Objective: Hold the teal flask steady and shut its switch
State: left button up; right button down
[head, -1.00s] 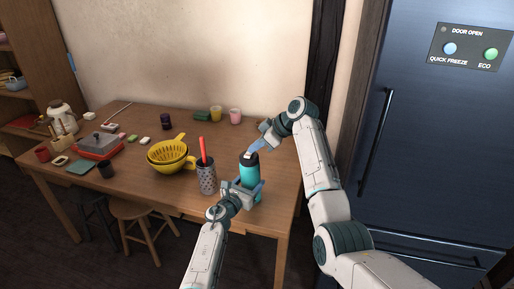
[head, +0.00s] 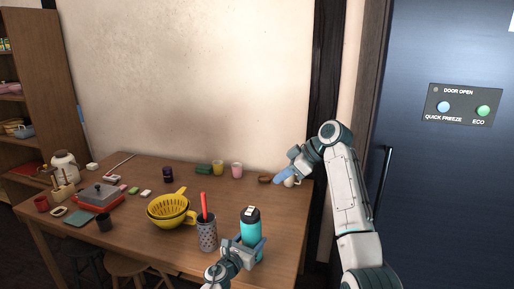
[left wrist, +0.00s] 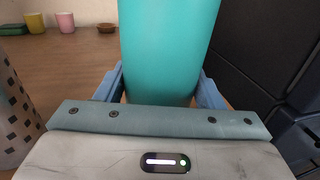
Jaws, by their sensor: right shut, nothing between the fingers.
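The teal flask (head: 249,228) stands upright near the front right of the table, with a black lid and a small pale piece, perhaps its switch (head: 250,209), on top. Its position is too small to read. My left gripper (head: 246,248) has its fingers on both sides of the flask's body and is shut on it. In the left wrist view the teal body (left wrist: 168,50) fills the space between the blue fingers (left wrist: 160,90); the lid is out of that view. My right gripper (head: 279,176) is shut and empty, behind and right of the flask, apart from it.
A dotted grey holder (head: 207,235) with a red-handled tool stands just left of the flask. Yellow colanders (head: 170,208) are further left. The dark fridge (head: 440,170) stands right.

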pick_arm(q)
jog(key=o, duration=0.5)
jog(key=shift+f, duration=0.2)
